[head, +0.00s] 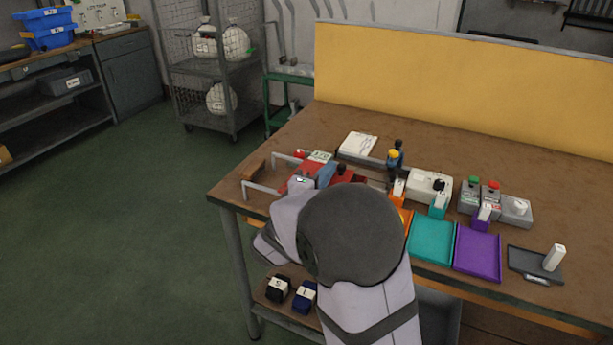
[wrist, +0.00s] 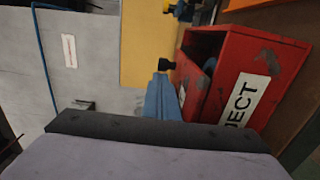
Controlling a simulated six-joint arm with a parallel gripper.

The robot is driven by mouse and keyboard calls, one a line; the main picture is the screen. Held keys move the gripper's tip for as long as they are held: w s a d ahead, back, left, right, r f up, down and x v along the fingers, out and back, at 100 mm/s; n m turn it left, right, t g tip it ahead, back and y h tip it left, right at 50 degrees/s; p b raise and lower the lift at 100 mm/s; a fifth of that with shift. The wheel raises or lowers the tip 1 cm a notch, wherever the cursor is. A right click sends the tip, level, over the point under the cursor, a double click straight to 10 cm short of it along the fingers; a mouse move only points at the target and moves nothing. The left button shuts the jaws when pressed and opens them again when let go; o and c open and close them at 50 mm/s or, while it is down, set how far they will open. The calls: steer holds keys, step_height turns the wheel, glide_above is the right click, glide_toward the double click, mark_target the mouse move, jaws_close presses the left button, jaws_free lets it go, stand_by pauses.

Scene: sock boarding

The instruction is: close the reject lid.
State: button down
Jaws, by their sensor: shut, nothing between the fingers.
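The red reject box (wrist: 240,70) is at the right of the wrist view, with part of a white label reading "JECT" on its face. A dark opening shows in it, with something bluish inside. In the head view, red parts of the box (head: 311,170) show beside my gripper, partly hidden by my arm. I cannot clearly tell the lid from the box body. A black knob (wrist: 166,64) shows just beyond my fingertips. My gripper (wrist: 162,84) has blue fingers, shut and empty, close beside the red box. It also shows in the head view (head: 327,172). Contact is unclear.
Metal rails (head: 262,188) stand at the table's left end. A white pad (head: 358,144) lies behind the box. Teal (head: 431,242) and purple (head: 478,251) trays sit to the right, with button boxes (head: 469,195) behind. A yellow partition (head: 450,90) closes the back.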

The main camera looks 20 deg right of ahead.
mark_target(344, 178)
steer(key=shift+s+d+b, duration=0.75)
steer(key=shift+s+d, duration=0.75)
steer(key=shift+f, duration=0.1)
steer(key=w+a, duration=0.1)
steer(key=a+b, duration=0.1)
steer(key=w+a+b, duration=0.1)
steer(key=a, duration=0.1)
steer(key=shift+w+f, duration=0.15)
steer(key=shift+w, duration=0.15)
steer(key=v, duration=1)
steer(key=shift+r, duration=0.3)
steer(key=shift+d, duration=0.1)
